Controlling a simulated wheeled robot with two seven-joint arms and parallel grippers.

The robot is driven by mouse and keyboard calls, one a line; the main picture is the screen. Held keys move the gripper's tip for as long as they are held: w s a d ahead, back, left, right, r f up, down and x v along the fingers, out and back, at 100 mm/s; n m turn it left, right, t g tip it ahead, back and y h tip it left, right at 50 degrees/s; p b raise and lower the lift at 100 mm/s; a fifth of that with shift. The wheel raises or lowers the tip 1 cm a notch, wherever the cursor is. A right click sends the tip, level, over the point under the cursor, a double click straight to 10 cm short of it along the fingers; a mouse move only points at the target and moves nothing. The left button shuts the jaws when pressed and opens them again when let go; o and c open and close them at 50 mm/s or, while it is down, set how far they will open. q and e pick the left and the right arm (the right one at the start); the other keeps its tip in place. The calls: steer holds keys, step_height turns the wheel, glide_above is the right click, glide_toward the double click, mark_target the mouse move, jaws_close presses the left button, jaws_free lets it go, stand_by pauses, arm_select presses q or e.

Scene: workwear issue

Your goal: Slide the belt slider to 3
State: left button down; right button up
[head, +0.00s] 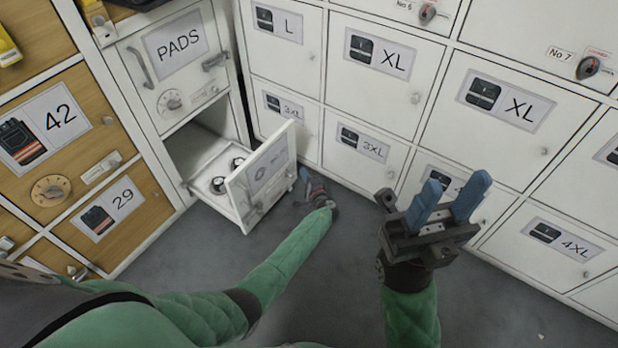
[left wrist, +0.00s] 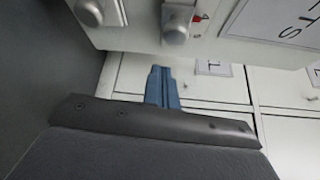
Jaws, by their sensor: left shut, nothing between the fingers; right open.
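A white drawer front (head: 262,178) stands pulled open below the PADS door, its label tilted away and unreadable in the head view. It also shows at the top of the left wrist view (left wrist: 130,30), with a label (left wrist: 285,22) partly reading "LTS". Two grey knob-like parts are on it, one at the edge (left wrist: 88,12) and one (left wrist: 175,22) beside a small red mark. I cannot tell which is the belt slider or its setting. My left gripper (head: 308,180) is shut and empty, just right of this front; its blue fingers (left wrist: 163,85) point past it. My right gripper (head: 452,195) is open and empty.
Round dark-and-white items (head: 220,184) lie in the open drawer. The PADS door (head: 180,55) has a handle and dial. White lockers labelled XL (head: 380,75) line the right, wooden ones (head: 55,125) the left.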

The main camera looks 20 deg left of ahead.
mark_target(290, 175)
arm_select(q)
steer(key=shift+s+a+r, duration=0.2)
steer(key=shift+s+a, duration=0.2)
steer(key=shift+s, duration=0.15)
steer(key=shift+s+a+r, duration=0.15)
steer(key=shift+s+a, duration=0.2)
steer(key=shift+s, duration=0.2)
steer(key=shift+s+a, duration=0.2)
steer(key=shift+s, duration=0.45)
steer(key=shift+s+a, duration=0.2)
steer(key=shift+s, duration=0.4)
steer(key=shift+w+f, duration=0.1)
